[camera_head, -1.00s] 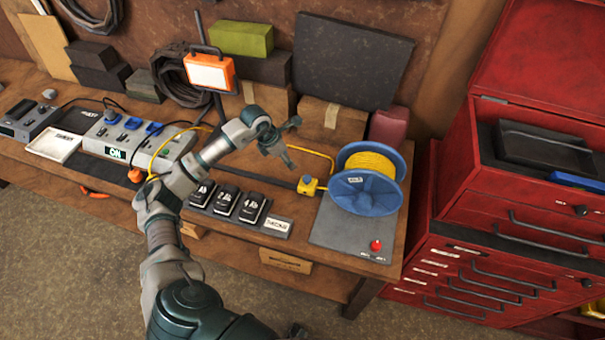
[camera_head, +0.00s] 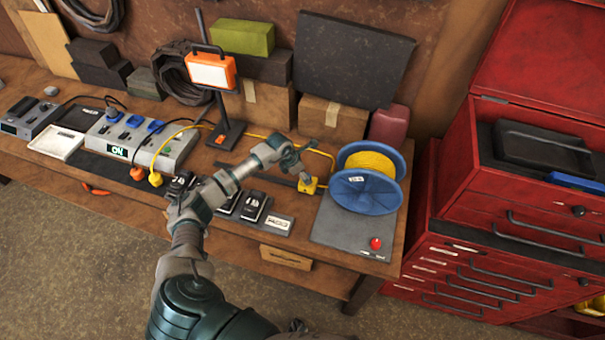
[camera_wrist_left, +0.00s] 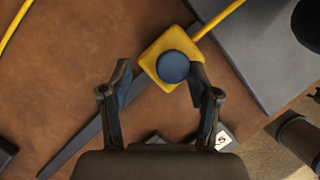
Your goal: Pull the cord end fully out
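The cord end is a yellow block with a round blue face. It lies on the wooden bench left of the reel in the head view (camera_head: 312,188) and shows large in the left wrist view (camera_wrist_left: 156,50). Yellow cord runs from it toward the blue reel (camera_head: 362,203), which is wound with yellow cord (camera_head: 371,160). My left gripper (camera_head: 303,176) is at the block, and its fingers (camera_wrist_left: 161,80) are spread apart in the wrist view. The right finger overlaps the block's edge; the left finger stands apart from it. My right gripper is out of view.
The reel stands on a grey plate (camera_head: 335,238) with a red button (camera_head: 376,243). Black devices (camera_head: 253,207) lie left of it. A power strip (camera_head: 130,139) and an orange work lamp (camera_head: 211,72) stand further left. A red tool cabinet (camera_head: 480,200) is at the right.

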